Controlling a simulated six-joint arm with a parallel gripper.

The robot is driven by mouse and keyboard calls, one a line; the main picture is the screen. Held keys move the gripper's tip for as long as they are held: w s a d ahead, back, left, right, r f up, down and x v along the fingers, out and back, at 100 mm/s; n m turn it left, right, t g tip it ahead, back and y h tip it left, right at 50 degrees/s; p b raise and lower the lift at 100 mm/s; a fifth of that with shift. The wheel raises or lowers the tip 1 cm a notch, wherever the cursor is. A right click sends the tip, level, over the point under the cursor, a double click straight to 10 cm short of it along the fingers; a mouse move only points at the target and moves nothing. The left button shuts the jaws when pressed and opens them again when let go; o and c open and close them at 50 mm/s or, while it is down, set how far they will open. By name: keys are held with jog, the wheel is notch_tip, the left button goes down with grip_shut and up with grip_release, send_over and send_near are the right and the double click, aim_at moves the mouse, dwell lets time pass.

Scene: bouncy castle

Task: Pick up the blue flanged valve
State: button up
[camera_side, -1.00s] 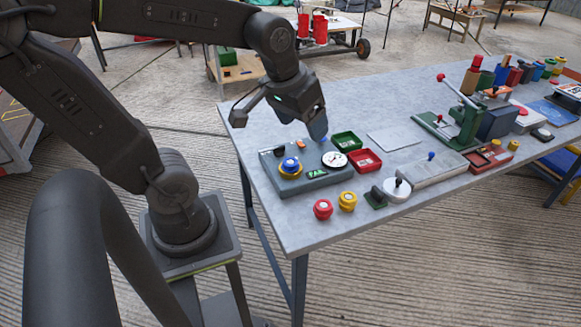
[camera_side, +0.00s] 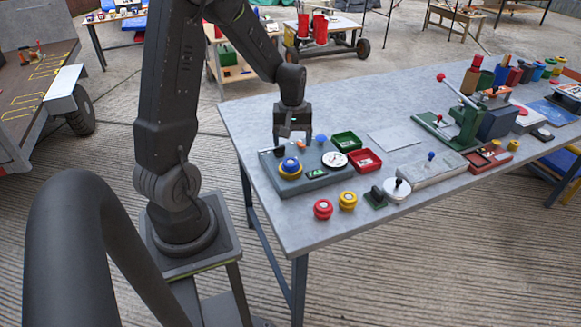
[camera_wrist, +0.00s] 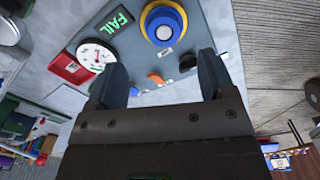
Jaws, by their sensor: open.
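The blue flanged valve (camera_side: 290,164) appears to sit upright in a yellow ring (camera_side: 285,175) on the left part of a grey panel box (camera_side: 318,183). In the wrist view the blue valve (camera_wrist: 161,26) shows at the top, ringed in yellow, beyond my fingertips. My gripper (camera_side: 292,139) is open and empty, pointing down above the far-left part of the box. In the wrist view its two fingers (camera_wrist: 160,75) are spread, with an orange switch (camera_wrist: 155,78) and a black knob (camera_wrist: 187,62) showing between them.
The box carries a dial (camera_side: 334,159) and a green FAIL display (camera_wrist: 113,22). A green tray (camera_side: 346,141) and a red tray (camera_side: 364,160) stand to its right. A red valve (camera_side: 323,209) and a yellow valve (camera_side: 347,201) stand in front. The table's front-left corner is clear.

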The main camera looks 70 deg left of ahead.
aim_at(291, 162)
jog(key=f, duration=0.7)
jog(key=shift+s+a+f, duration=0.15)
jog(key=shift+a+f, duration=0.1)
jog(key=shift+f, duration=0.05)
jog(key=c, duration=1)
jog(key=shift+r, duration=0.1)
